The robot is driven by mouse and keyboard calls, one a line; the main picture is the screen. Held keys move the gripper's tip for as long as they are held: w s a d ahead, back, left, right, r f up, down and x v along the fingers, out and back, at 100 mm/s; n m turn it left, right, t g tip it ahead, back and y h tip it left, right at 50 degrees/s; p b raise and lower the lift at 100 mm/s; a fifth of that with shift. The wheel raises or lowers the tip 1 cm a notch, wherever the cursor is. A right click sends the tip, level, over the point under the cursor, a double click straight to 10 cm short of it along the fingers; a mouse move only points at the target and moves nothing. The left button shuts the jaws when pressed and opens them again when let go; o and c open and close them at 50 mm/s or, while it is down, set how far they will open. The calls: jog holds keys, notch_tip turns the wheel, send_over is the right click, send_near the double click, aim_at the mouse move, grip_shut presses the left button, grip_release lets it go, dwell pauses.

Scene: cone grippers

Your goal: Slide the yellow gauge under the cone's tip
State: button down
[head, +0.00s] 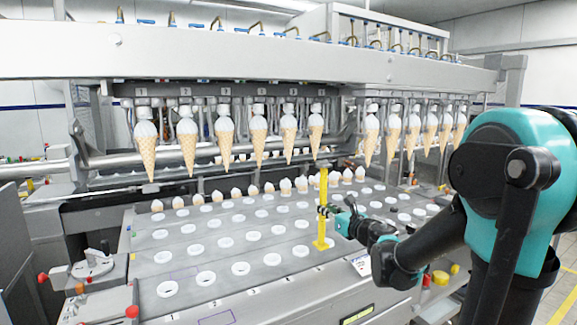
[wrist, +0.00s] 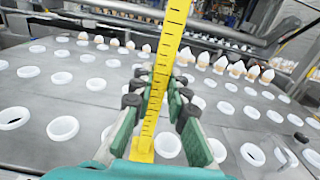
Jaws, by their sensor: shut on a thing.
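The yellow gauge (head: 322,204) stands upright on the steel plate, its foot on or very near the surface. It is a tall ruler with dark marks, and it fills the middle of the wrist view (wrist: 165,75). My gripper (head: 328,211) is shut on the gauge at about mid-height; its two dark-padded fingers lie on either side of it in the wrist view (wrist: 160,103). Several cones hang in a row from numbered holders above. The nearest one to the gauge, a cone (head: 316,133) at the right end of the left group, has its tip just above the gauge's top in the head view. The depth between them is unclear.
The steel plate (head: 215,259) has rows of white-rimmed holes. White-topped cones (head: 285,186) stand in its back rows. A second group of hanging cones (head: 395,138) is at right. A metal beam (head: 230,57) spans above.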

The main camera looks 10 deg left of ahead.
jog(key=v, duration=0.6)
jog(key=shift+s+d+r, duration=0.2)
dwell(0.5)
